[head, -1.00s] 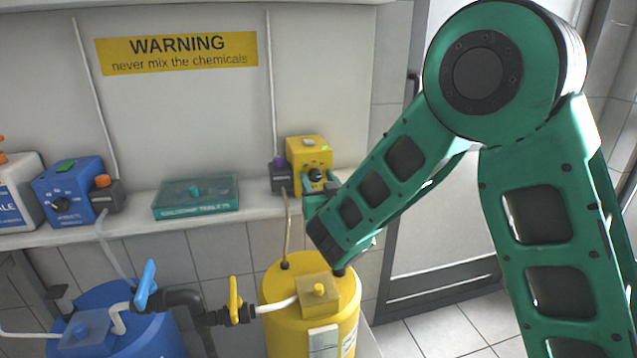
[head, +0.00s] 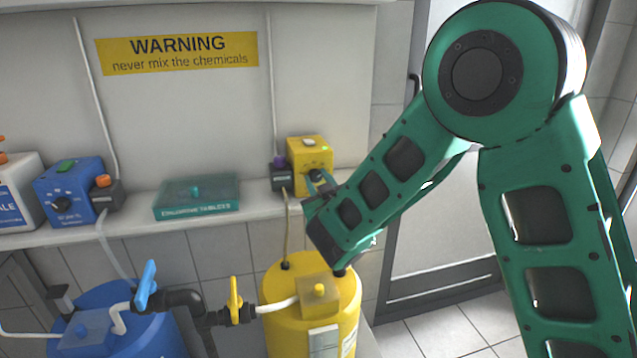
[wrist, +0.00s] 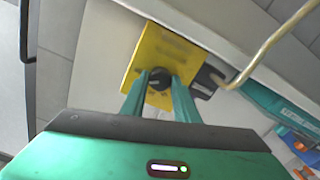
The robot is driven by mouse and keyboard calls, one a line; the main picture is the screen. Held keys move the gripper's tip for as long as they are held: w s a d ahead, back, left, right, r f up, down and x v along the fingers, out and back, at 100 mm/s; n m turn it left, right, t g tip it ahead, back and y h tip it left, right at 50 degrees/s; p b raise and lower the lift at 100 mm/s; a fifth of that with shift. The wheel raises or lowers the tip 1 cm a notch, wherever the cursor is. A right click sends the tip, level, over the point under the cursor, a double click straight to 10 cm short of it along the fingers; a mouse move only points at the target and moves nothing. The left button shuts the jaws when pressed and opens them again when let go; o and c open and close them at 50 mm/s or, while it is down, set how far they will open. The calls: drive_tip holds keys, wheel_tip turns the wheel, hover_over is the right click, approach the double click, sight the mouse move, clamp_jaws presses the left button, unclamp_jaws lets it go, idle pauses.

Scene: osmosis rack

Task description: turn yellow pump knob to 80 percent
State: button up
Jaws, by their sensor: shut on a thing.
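My gripper (wrist: 159,84) is shut on the knob, one teal finger at each side. In the head view the gripper end and my forearm partly cover the knob. The knob's exact setting cannot be read.
A blue pump (head: 70,190) and a teal chlorine tablets box (head: 196,197) stand on the shelf to the left. Below are a yellow tank (head: 290,330) and a blue tank (head: 150,335), with valves and pipes. A thin hose runs down beside the yellow pump.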

drive_tip(key=shift+d+f+n, duration=0.1)
drive_tip(key=shift+n, duration=1.8)
drive_tip(key=o, duration=1.1)
drive_tip(key=shift+c, duration=0.2)
drive_tip(key=shift+s, duration=0.45)
drive_tip(key=v, duration=0.9)
drive_tip(key=shift+s+d, duration=0.25)
drive_tip(key=shift+s, duration=0.05)
